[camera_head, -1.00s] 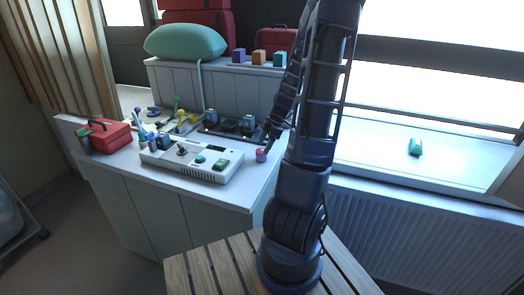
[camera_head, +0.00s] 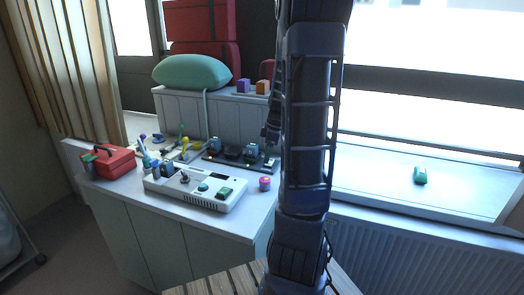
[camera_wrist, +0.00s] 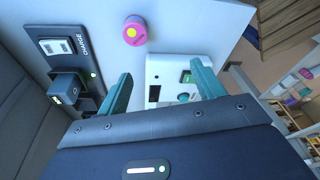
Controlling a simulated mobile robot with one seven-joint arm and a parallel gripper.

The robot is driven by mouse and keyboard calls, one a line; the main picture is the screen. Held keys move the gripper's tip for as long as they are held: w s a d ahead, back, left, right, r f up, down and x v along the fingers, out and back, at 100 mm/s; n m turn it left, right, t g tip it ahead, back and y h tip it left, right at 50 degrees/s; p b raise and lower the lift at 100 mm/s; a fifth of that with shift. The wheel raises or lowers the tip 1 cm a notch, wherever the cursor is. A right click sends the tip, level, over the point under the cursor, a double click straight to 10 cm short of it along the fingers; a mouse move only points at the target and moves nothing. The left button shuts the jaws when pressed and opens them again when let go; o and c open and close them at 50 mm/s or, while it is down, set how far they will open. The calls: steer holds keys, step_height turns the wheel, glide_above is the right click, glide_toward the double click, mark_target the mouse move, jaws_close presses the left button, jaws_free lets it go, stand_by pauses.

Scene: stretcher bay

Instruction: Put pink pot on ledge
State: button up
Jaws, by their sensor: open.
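The pink pot (camera_head: 265,183) is small, with a pink and purple body, and stands on the white counter just right of the control box. It also shows in the wrist view (camera_wrist: 134,32), with a yellow spot on its top. My gripper (camera_wrist: 162,85) is open and empty, its two teal fingers apart. The pot lies beyond the fingertips, not between them. In the head view my gripper is mostly hidden by my arm, above the counter. A white window ledge (camera_head: 380,177) runs along the right, behind my arm.
A control box (camera_head: 197,187) and a dark charging strip (camera_head: 240,159) stand near the pot. A red toolbox (camera_head: 113,161) is at the counter's left. A raised back shelf holds a green cushion (camera_head: 192,71) and blocks. The window ledge holds one green object (camera_head: 420,175), with free room around it.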

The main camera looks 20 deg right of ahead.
steer(key=s+a+r+m+t+h, duration=0.1)
steer(key=s+a+r+m+t, duration=0.1)
steer(key=s+a+r+m, duration=0.3)
steer(key=s+a+r+m+t+h, duration=0.1)
steer(key=s+a+r+m, duration=0.4)
steer(key=s, duration=0.8)
steer(key=shift+s+a+r+m+t+h, duration=0.15)
steer(key=shift+a+r+m+t+h, duration=0.25)
steer(key=shift+r+m, duration=0.8)
steer(key=shift+o, duration=0.5)
steer(key=shift+f, duration=0.2)
stand_by(0.4)
